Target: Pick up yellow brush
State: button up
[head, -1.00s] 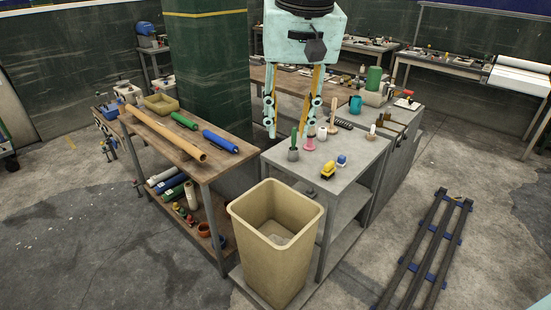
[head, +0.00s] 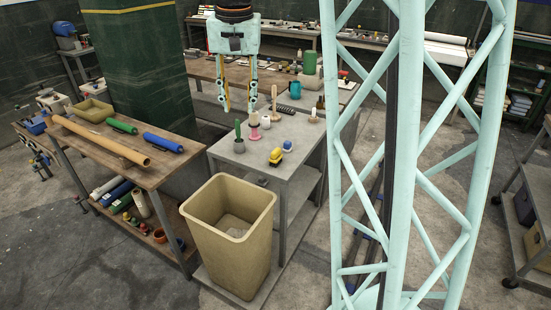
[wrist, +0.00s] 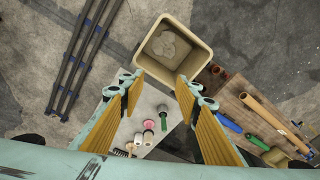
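The yellow brush (head: 275,157), a small yellow-topped piece, lies on the grey table (head: 262,169) near its front right part, just in front of a small blue piece (head: 287,146). My gripper (head: 239,104) hangs above and behind the table in the head view, fingers pointing down. In the wrist view, my gripper (wrist: 160,84) has its yellow-padded fingers wide apart with nothing between them. I cannot make out the yellow brush in the wrist view; a finger may hide it.
A green-handled piece (head: 238,138), a pink spool (head: 254,127) and a wooden-handled brush (head: 274,103) stand on the table. A tan bin (head: 184,207) stands in front. A wooden bench (head: 178,172) with tubes is at left. A pale green lattice mast covers the right side.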

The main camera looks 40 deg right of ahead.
jog(key=w+d+f+m, duration=0.3)
jog(key=w+d+f, duration=0.5)
jog(key=d, duration=0.4)
jog(key=m+g+p, duration=0.2)
send_over(276, 150)
notch_tip(276, 150, down, 14)
jog(key=shift+s+r+y, duration=0.1)
jog(key=shift+r+y, duration=0.1)
jog(key=shift+y, duration=0.1)
jog(key=shift+f, duration=0.1)
jog(key=shift+f+b, duration=0.5)
jog(key=shift+f, duration=3.7)
jog(key=shift+f, duration=0.1)
jog(key=shift+f, duration=2.5)
jog(key=c, duration=1)
